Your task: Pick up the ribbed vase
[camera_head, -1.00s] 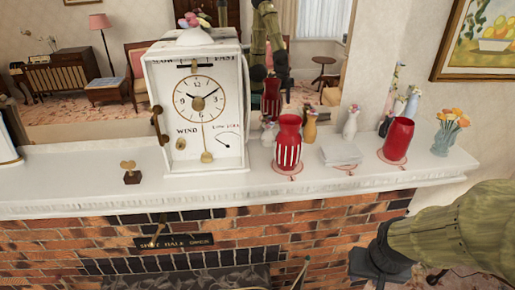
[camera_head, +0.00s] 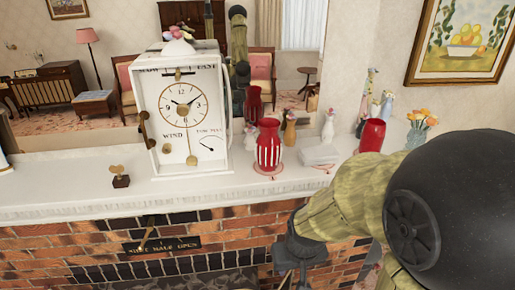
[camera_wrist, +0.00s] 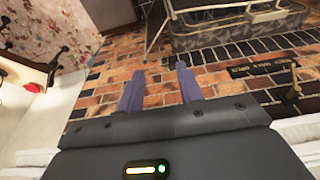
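A red vase with white vertical stripes, which looks like the ribbed vase (camera_head: 268,150), stands upright on the white mantel (camera_head: 75,190), right of the clock, on a red-marked spot. A plain red vase (camera_head: 371,136) stands further right, its lower part partly covered by my arm. My gripper (camera_wrist: 159,80) shows two purple fingers held apart with nothing between them, over brick. In the head view its dark body is low in front of the brick face, below the mantel and apart from the vase; its fingertips are not clear there. The ribbed vase cannot be made out in the wrist view.
A large white clock (camera_head: 187,125) stands left of the vase. A white block (camera_head: 317,153) lies right of it, with small figurine vases (camera_head: 290,129) behind. A mirror backs the mantel. Orange flowers (camera_head: 420,119) stand at the far right.

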